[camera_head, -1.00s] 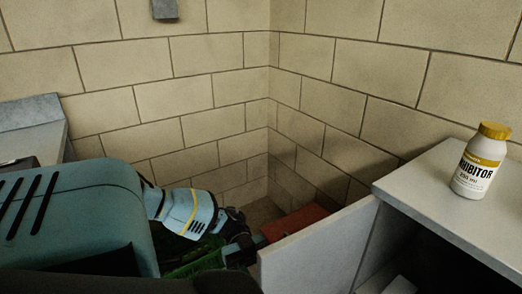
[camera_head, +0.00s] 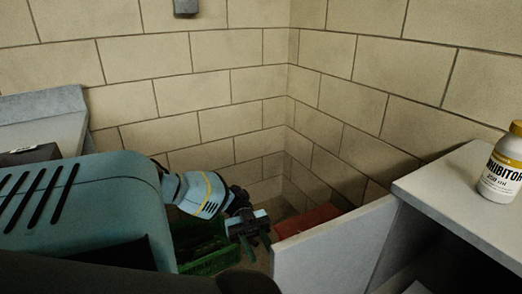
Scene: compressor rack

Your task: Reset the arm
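My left arm comes in from the left, with its large teal housing close to the camera. My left gripper (camera_head: 250,232) is at the end of the blue-white wrist, low in front of the wall corner. It points downward, just left of the grey open door panel (camera_head: 332,250). Nothing is seen held in it, but its fingers are dark and small, so its opening is unclear. A green crate (camera_head: 212,262) is below and behind it, partly hidden by my arm. My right gripper is not in view.
A white INHIBITOR bottle with a yellow cap (camera_head: 500,172) stands on the cabinet top (camera_head: 445,190) at right. A red object (camera_head: 308,218) lies behind the door panel. A grey counter (camera_head: 42,133) with a dark box (camera_head: 30,154) is at left. Block walls close the corner.

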